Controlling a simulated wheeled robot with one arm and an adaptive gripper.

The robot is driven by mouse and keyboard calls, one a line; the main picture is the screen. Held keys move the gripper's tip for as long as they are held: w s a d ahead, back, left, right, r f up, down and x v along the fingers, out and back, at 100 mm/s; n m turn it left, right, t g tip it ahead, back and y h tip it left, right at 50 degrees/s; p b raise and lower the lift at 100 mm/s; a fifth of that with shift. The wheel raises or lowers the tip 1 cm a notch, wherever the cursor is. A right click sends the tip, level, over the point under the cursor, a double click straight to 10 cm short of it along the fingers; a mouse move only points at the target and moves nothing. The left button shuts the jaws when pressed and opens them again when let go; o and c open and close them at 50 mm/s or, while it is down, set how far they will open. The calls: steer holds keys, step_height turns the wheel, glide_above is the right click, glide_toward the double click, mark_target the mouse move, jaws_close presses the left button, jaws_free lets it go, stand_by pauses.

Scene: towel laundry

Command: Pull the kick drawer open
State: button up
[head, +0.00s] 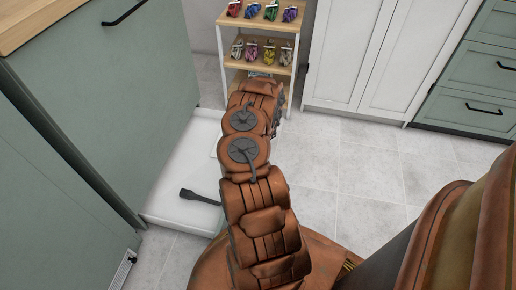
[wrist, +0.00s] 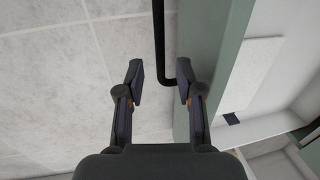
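The kick drawer (head: 170,208) stands out from the base of the green cabinet in the head view, with its white inside showing. Its front is mostly hidden behind my arm there. In the wrist view, the green drawer front (wrist: 216,55) runs down the middle right, with a black bar handle (wrist: 159,40) on its left side. My gripper (wrist: 160,72) is open, with one finger on each side of the handle's lower end in the picture. A gap shows between the left finger and the bar. My gripper is hidden in the head view.
A dark brush-like tool (head: 198,196) lies in the drawer. A wooden shelf rack (head: 262,30) with several colourful items stands behind my arm. White cabinet doors (head: 375,50) are at the back. Grey tiled floor (head: 365,175) is clear to the right.

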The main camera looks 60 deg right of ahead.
step_height(320, 180, up, 11)
steer(key=s, duration=0.2)
steer(key=shift+d+f, duration=0.2)
steer(key=shift+d, duration=0.15)
stand_by(0.6)
